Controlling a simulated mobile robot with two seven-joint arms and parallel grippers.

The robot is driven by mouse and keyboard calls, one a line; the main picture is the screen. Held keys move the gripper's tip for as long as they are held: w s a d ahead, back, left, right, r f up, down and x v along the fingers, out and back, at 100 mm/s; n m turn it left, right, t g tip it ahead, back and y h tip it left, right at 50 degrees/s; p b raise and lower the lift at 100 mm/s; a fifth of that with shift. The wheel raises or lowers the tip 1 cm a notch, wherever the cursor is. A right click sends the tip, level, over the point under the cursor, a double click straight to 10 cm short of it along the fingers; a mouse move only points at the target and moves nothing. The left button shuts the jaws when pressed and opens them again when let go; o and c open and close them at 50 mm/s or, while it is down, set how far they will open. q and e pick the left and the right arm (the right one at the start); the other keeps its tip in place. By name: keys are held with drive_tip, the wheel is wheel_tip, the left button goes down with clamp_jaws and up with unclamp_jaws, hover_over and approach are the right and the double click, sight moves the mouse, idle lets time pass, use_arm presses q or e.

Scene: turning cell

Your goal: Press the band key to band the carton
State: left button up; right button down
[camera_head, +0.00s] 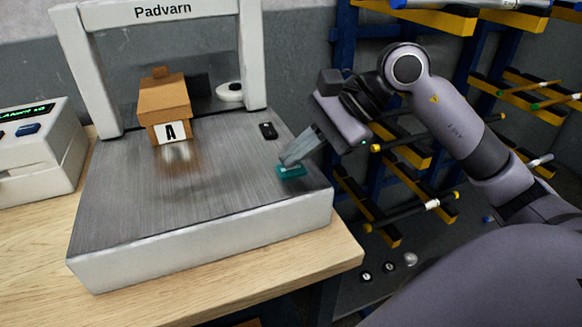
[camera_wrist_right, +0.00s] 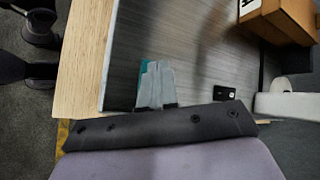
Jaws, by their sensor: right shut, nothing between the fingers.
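The carton (camera_head: 164,100), a brown box with a white "A" label, stands on the grey metal top of the Padvarn banding machine (camera_head: 200,222), near its white arch. In the right wrist view the carton (camera_wrist_right: 282,18) shows at the upper right. A teal key (camera_head: 291,171) sits at the machine's right edge; no marking on it is readable. My right gripper (camera_head: 287,162) is shut and empty, its fingertips right at the teal key. In the wrist view the fingers (camera_wrist_right: 157,80) partly hide the teal key (camera_wrist_right: 143,66). I cannot tell whether they touch it. My left gripper is not in view.
A small black part (camera_head: 268,130) lies on the machine top behind the teal key. A white round part (camera_head: 229,91) is by the arch's right post. A white device with a green display (camera_head: 32,148) stands at left. A blue rack with yellow shelves (camera_head: 437,18) stands at right.

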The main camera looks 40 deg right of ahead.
sight(297, 169)
drive_tip(key=shift+f, duration=0.2)
drive_tip(key=shift+r, duration=0.15)
idle(0.3)
drive_tip(key=shift+r+p, duration=0.35)
drive_tip(key=shift+r, duration=0.35)
drive_tip(key=shift+r, duration=0.1)
wheel_tip(297, 169, up, 5)
drive_tip(key=p, duration=0.3)
drive_tip(key=shift+p, duration=0.3)
idle(0.5)
